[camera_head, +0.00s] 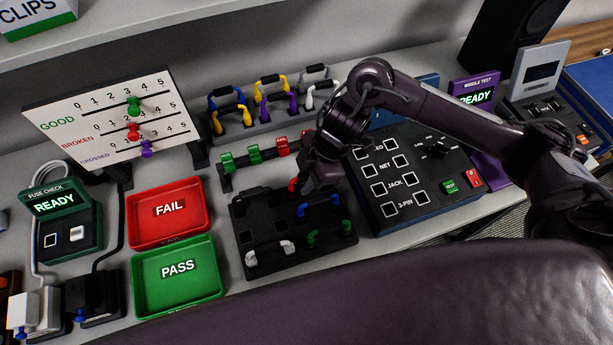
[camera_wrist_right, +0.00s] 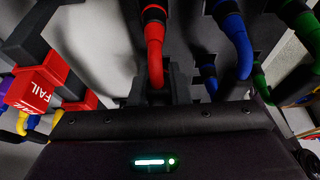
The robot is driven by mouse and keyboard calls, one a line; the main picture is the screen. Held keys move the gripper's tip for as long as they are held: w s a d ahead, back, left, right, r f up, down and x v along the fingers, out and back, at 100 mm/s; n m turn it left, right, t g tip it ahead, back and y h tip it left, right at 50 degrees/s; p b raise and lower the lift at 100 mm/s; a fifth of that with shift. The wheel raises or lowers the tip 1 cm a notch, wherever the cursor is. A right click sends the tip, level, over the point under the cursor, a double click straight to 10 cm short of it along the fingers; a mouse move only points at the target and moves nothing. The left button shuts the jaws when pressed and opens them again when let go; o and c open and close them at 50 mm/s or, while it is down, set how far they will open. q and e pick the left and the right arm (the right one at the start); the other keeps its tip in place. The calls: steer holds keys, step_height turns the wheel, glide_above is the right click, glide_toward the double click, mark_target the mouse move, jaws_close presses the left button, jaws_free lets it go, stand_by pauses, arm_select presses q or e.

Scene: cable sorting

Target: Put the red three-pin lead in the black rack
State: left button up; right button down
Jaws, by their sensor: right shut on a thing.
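The black rack (camera_head: 244,225) lies flat in the middle of the bench, with blue, green and white leads in it. My right gripper (camera_head: 303,186) is over the rack's far edge, shut on the red lead (camera_head: 292,185). Most of that lead is hidden by the gripper in the head view. In the right wrist view the red lead (camera_wrist_right: 154,45) runs from its plug at the top down between the fingers. Its pins cannot be made out, and I cannot tell whether it touches the rack. My left gripper is not in view.
The red FAIL tray (camera_head: 135,240) and green PASS tray (camera_head: 139,309) are to the left. The black tester box (camera_head: 385,228) stands close on the right. A blue lead (camera_head: 302,210) sits near the gripper.

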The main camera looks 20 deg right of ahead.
steer(key=c, duration=0.7)
jaws_free()
step_height(320, 180, up, 8)
steer(key=p, duration=0.8)
stand_by(0.3)
stand_by(0.5)
